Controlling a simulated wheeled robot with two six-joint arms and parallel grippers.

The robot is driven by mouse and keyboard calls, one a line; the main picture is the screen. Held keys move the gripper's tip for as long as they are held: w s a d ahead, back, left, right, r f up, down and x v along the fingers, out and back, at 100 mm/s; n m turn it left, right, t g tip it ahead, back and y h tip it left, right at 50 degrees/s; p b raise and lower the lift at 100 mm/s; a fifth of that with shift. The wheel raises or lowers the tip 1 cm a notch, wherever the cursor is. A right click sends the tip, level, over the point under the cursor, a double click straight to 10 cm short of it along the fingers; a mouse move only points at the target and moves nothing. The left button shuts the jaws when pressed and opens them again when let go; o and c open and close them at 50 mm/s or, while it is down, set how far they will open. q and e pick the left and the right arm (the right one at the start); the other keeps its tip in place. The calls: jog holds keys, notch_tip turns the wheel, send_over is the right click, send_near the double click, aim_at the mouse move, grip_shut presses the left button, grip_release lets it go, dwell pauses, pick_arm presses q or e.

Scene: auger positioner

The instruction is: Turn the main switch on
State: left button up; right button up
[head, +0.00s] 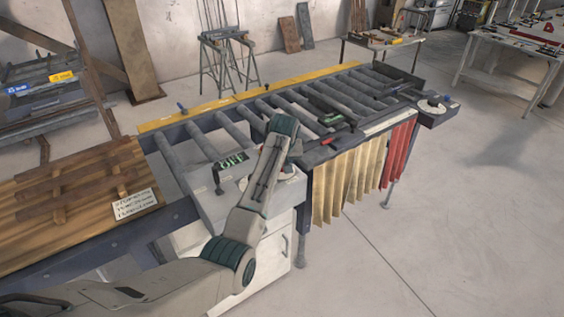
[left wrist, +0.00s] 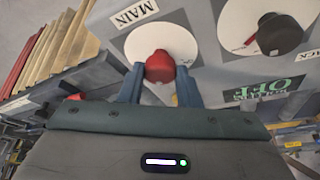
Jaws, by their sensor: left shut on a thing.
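The main switch is a red knob (left wrist: 160,64) on a white round dial, beside a label (left wrist: 135,13) reading MAIN in the left wrist view. My left gripper (left wrist: 160,70) has its two blue fingers on either side of the red knob, shut on it. The knob's pointing direction is hard to tell. My right gripper is in neither view.
A black knob (left wrist: 279,34) on another white dial sits right of the red one. A green OFF display (left wrist: 264,89) is close below it; it also shows in the head view (head: 232,161). A roller conveyor (head: 285,108) runs behind the panel, with wooden boards (head: 75,190) at left.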

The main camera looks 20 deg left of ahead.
pick_arm(q)
jog(key=n, duration=0.2)
jog(key=n+g+y, duration=0.1)
jog(key=n, duration=0.1)
jog(key=shift+w+d+n, duration=0.1)
jog(key=shift+d+n, duration=0.05)
jog(key=shift+n, duration=0.15)
jog(key=n+y+b, duration=0.1)
jog(key=n, duration=0.1)
jog(key=shift+n+g, duration=0.3)
jog(key=n+b, duration=0.1)
jog(key=n, duration=0.1)
jog(key=n+g+b, duration=0.1)
jog(key=shift+w+f+n+y, duration=0.15)
jog(key=shift+n+y, duration=0.25)
jog(key=n+g+b, duration=0.1)
jog(key=n+b, duration=0.1)
jog(key=shift+n+g, duration=0.3)
jog(key=shift+n, duration=0.1)
jog(key=shift+n+b, duration=0.7)
jog(key=shift+b, duration=0.1)
jog(key=shift+g, duration=0.3)
jog(key=shift+r, duration=0.2)
jog(key=o, duration=0.9)
jog(key=shift+o, duration=0.2)
jog(key=shift+d, duration=0.1)
